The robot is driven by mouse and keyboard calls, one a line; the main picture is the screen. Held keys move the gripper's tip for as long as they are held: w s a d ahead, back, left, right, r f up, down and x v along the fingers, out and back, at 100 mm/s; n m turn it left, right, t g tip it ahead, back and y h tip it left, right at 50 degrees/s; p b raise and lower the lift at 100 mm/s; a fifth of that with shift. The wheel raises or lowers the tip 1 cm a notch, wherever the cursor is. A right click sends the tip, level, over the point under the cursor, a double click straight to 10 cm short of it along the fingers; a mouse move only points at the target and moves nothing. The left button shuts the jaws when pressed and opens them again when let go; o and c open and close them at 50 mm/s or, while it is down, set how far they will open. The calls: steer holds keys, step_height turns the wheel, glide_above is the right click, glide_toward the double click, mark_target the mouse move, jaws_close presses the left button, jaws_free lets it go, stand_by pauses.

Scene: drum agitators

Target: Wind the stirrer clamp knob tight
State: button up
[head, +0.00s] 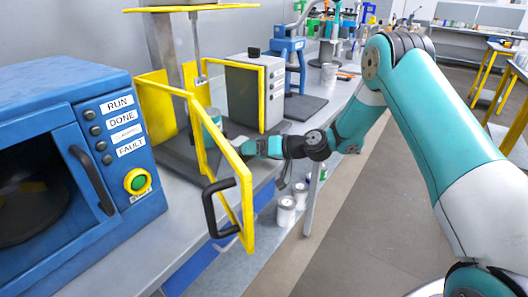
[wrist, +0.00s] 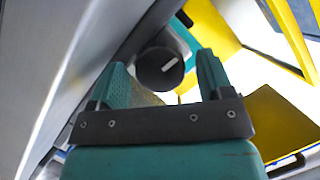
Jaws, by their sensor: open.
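The clamp knob (wrist: 160,68) is a dark round knob with one pale pointer mark, seen in the wrist view. It appears between the two teal fingertips of my gripper (wrist: 162,70), with a visible gap on each side. My gripper is open and holds nothing. I cannot tell how deep the knob sits between the fingers. In the head view my gripper (head: 236,144) reaches in at the stirrer station behind a yellow guard frame, which partly hides it. The knob cannot be made out there.
The yellow guard door (head: 247,195) with a black handle (head: 215,208) stands open in front of the station. A blue oven-like machine (head: 65,150) is at left. A grey cabinet (head: 243,95) and blue stand (head: 290,70) are beyond. White cans (head: 286,211) sit below the bench edge.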

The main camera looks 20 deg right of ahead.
steer(key=n+p, duration=0.1)
steer(key=r+n+h+p, duration=0.1)
steer(key=p, duration=0.1)
steer(key=shift+s+a+t, duration=0.1)
steer(key=shift+a+t, duration=0.05)
steer(key=shift+t, duration=0.15)
steer(key=n+h+p, duration=0.1)
steer(key=n+p, duration=0.1)
steer(key=p, duration=0.1)
steer(key=n+t+h+p, duration=0.1)
steer(key=n+p, duration=0.1)
steer(key=shift+s+a+t+h+p, duration=0.1)
steer(key=shift+t+h+p, duration=0.2)
steer(key=shift+h+p, duration=0.1)
steer(key=shift+s+d+f+b, duration=0.25)
steer(key=shift+s+d+b, duration=0.35)
steer(key=shift+b, duration=0.45)
steer(key=b+v, duration=0.6)
steer(key=v, duration=1)
steer(key=s+a+r+g+p, duration=0.5)
steer(key=s+a+r+g, duration=0.4)
steer(key=s+a, duration=0.4)
steer(key=shift+s+r, duration=0.8)
steer(key=shift+s, duration=0.1)
